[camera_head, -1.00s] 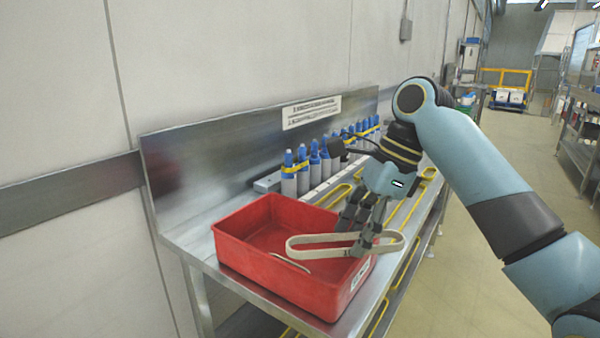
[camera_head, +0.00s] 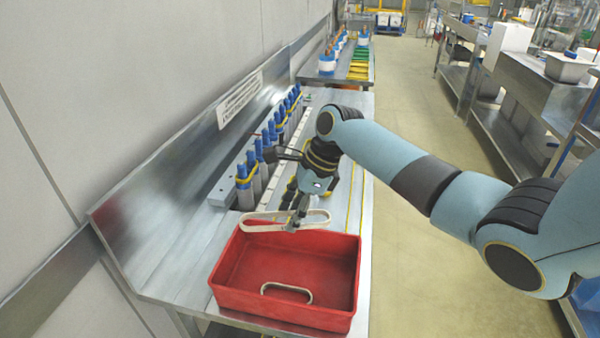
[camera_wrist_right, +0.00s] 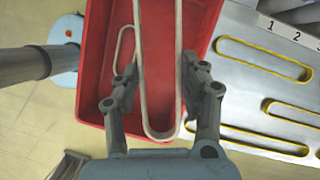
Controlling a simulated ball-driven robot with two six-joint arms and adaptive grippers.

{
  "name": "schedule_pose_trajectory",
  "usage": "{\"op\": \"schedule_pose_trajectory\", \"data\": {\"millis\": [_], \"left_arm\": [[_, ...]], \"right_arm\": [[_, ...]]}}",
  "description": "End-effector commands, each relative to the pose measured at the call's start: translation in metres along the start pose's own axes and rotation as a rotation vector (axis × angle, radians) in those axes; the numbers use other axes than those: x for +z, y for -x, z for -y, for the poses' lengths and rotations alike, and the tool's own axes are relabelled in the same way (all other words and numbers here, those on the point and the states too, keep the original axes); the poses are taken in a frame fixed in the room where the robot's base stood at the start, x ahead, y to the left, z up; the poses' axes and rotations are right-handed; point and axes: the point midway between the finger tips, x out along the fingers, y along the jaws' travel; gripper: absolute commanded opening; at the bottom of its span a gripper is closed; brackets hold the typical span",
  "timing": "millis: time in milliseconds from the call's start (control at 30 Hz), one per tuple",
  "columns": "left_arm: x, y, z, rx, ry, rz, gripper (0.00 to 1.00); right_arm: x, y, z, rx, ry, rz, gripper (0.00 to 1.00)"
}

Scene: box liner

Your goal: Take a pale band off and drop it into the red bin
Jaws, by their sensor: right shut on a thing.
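My right gripper (camera_head: 293,218) is shut on a pale band (camera_head: 262,217), a long flat loop. In the head view it shows at the far rim of the red bin (camera_head: 228,298). In the right wrist view the band (camera_wrist_right: 142,60) runs between the fingers (camera_wrist_right: 160,85), with the bin (camera_wrist_right: 95,70) below. A second pale loop (camera_head: 287,290) lies inside the bin near its front wall; it also shows in the wrist view (camera_wrist_right: 120,55). My left gripper is out of view.
Blue-topped grey cylinders (camera_head: 258,170), some with yellow bands, stand in a row along the metal bench's back panel. Yellow loops (camera_wrist_right: 262,58) lie on the bench right of the bin in the wrist view. Bare bench (camera_head: 175,240) lies left of the bin.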

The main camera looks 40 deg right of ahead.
Motion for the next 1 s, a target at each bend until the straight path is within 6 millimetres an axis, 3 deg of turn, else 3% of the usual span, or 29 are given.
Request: {"op": "schedule_pose_trajectory", "data": {"millis": [33,267,533,1000], "left_arm": [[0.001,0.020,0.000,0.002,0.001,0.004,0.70],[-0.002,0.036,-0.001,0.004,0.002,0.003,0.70],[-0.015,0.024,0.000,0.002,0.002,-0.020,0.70],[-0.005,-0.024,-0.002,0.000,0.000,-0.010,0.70]], "right_arm": [[-0.001,0.011,-0.001,-0.005,-0.014,-0.006,0.17],[-0.014,0.009,0.000,-0.026,-0.043,-0.016,0.17],[-0.020,-0.005,0.000,-0.027,-0.044,-0.016,0.17],[-0.038,-0.045,0.000,-0.027,-0.042,-0.016,0.17]]}}
